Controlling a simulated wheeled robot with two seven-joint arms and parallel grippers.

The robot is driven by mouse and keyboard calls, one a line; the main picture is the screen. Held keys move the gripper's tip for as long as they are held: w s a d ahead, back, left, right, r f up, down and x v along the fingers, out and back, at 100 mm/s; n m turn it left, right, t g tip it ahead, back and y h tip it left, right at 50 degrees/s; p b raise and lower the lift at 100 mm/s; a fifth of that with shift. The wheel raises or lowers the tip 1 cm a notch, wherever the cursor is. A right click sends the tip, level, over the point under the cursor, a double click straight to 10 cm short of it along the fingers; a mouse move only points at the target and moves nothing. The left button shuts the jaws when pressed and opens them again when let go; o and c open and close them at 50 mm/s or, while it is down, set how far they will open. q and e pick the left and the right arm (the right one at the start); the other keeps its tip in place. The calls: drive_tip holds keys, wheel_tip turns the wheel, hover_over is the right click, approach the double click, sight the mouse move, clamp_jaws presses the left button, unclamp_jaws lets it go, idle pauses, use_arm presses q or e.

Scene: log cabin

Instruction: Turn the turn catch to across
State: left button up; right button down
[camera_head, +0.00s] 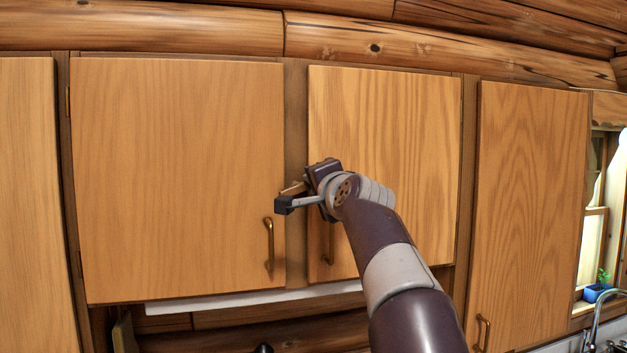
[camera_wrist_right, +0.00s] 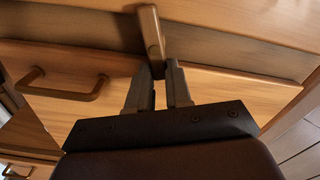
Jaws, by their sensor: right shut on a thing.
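The turn catch (camera_head: 293,188) is a small wooden bar on the post between two upper cabinet doors. In the right wrist view the catch (camera_wrist_right: 149,32) lies nearly across the post, with a slight tilt. My right gripper (camera_head: 283,203) is at the catch, in front of the post. In the right wrist view its fingers (camera_wrist_right: 161,76) are shut on the near end of the catch. The gripper and wrist hide part of the catch in the head view. My left gripper is not in view.
The left cabinet door (camera_head: 175,170) and right cabinet door (camera_head: 400,130) look closed. Each has a vertical metal handle, one at the left door's edge (camera_head: 268,248), one below my wrist (camera_head: 328,245). Another tall cabinet door (camera_head: 525,200) and a window stand further right.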

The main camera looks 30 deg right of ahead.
drive_tip(key=shift+d+f+m, duration=0.1)
drive_tip(key=shift+f+m, duration=0.2)
drive_tip(key=shift+m, duration=0.65)
drive_tip(key=shift+f+m, duration=0.25)
drive_tip(key=shift+m, duration=0.7)
drive_tip(key=shift+f, duration=0.1)
drive_tip(key=c, duration=1)
unclamp_jaws()
drive_tip(key=shift+c, duration=0.2)
drive_tip(key=shift+s, duration=0.1)
drive_tip(key=b+v, duration=0.6)
drive_tip(key=v, duration=0.6)
drive_tip(key=shift+s+b, duration=0.3)
